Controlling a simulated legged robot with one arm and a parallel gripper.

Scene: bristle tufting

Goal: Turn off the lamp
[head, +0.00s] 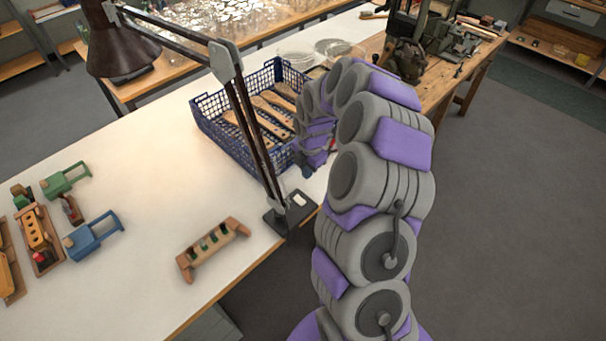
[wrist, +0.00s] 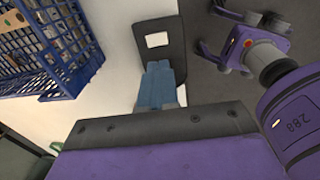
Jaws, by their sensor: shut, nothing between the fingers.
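The lamp has a dark shade (head: 122,48) at the upper left in the head view, on a jointed dark arm (head: 255,130). Its flat dark base (head: 290,214) rests near the table's edge, with a pale square switch (head: 299,199) on top. The base (wrist: 176,48) and the switch (wrist: 157,40) also show in the wrist view. My gripper (wrist: 158,70) is shut and empty, its bluish fingers over the base just short of the switch in the picture. Whether they touch the base cannot be told. In the head view my arm partly hides the gripper.
A blue crate (head: 213,137) with wooden pieces stands close behind the lamp base; it shows in the wrist view (wrist: 62,68). A wooden rack (head: 213,250) lies to the left. Green and blue tools (head: 95,235) are farther left. The floor (head: 510,220) is clear on the right.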

